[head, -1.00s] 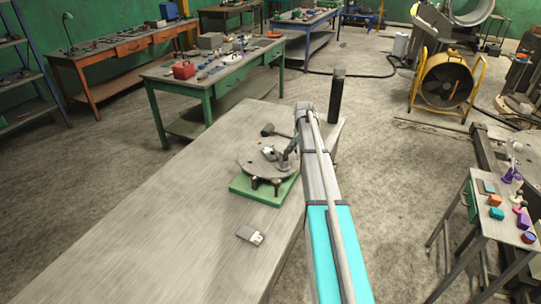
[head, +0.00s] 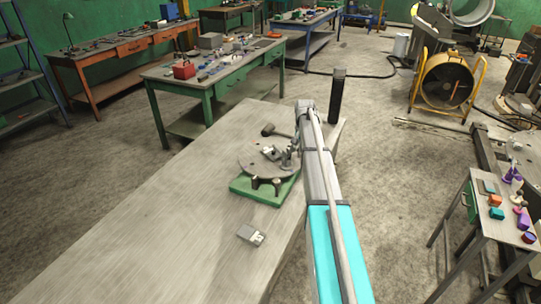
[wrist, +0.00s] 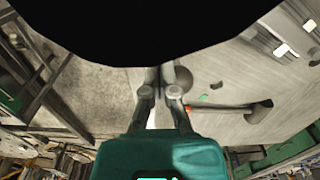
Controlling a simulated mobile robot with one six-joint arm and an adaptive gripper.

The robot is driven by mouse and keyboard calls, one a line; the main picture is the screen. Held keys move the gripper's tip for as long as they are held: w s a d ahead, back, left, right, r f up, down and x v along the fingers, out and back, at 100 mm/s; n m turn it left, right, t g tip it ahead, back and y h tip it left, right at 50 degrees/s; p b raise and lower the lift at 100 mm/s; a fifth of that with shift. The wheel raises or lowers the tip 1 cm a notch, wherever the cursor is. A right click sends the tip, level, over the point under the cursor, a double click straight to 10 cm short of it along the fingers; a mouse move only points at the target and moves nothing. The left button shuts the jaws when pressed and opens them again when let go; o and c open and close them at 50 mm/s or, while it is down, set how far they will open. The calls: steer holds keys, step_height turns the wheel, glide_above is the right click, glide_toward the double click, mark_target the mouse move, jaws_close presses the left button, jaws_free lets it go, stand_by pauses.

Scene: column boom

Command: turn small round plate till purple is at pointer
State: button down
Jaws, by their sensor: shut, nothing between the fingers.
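The small round plate (head: 254,163) is grey and lies flat on a green square base (head: 240,188) on the long grey bench, with dark knobs at its front edge. A small grey block-like part shows on top of it. My gripper (head: 285,162) is over the right side of the plate; whether it touches is too small to tell. In the wrist view my gripper's two fingers (wrist: 160,95) are shut together with nothing between them. A large black shape covers the top of that view. I cannot make out any purple mark or the pointer.
A hammer (head: 268,130) lies behind the plate. A dark upright cylinder (head: 337,95) stands at the bench's far right corner. A small grey box (head: 249,235) lies in front of the base. The bench's left part is clear. A side table (head: 489,215) with coloured pieces stands right.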

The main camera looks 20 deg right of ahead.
steer(key=shift+w+d+f, duration=0.1)
steer(key=shift+w+f, duration=0.1)
steer(key=shift+w, duration=0.6)
steer(key=shift+w+d, duration=0.25)
steer(key=shift+w, duration=0.7)
steer(key=shift+w+d+f, duration=0.15)
steer(key=shift+w+f, duration=0.8)
steer(key=shift+w, duration=0.05)
steer(key=shift+s+d+r, duration=0.1)
steer(key=shift+s+r, duration=0.35)
steer(key=shift+s, duration=0.75)
